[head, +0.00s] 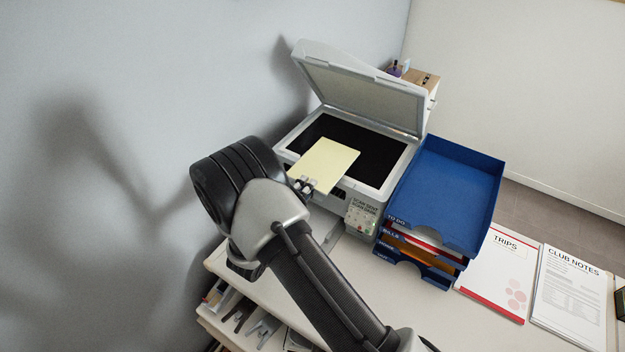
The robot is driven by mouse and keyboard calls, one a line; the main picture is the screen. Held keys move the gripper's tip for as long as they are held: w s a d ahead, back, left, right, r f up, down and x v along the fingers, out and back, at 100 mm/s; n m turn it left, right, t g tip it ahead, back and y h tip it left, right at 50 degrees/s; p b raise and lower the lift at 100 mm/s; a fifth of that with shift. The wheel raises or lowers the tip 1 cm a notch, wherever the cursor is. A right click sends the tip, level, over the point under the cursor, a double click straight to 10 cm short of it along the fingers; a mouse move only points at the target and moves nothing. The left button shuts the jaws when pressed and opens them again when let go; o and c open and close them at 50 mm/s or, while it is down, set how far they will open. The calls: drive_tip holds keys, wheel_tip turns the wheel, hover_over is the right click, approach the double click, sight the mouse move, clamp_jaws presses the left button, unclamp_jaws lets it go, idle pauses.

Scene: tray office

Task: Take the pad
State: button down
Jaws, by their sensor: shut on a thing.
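The pad (327,162) is a pale yellow sheet-like block in the head view. It is over the front left part of the scanner's dark glass, and its near corner sticks out past the scanner's front edge. My gripper (304,186) is shut on the pad's near edge. My arm hides part of the gripper. I cannot tell whether the pad touches the glass or is held just above it.
The scanner (399,171) has its lid (362,88) raised. A stack of blue letter trays (447,193) stands right of it. A TRIPS folder (499,272) and CLUB NOTES sheets (571,295) lie farther right. The wall is close on the left. An open shelf (245,318) is below the desk.

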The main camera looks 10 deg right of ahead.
drive_tip(key=s+a+r, duration=0.2)
drive_tip(key=s+a, duration=0.2)
drive_tip(key=shift+s+r+p, duration=0.15)
drive_tip(key=shift+s+p, duration=0.2)
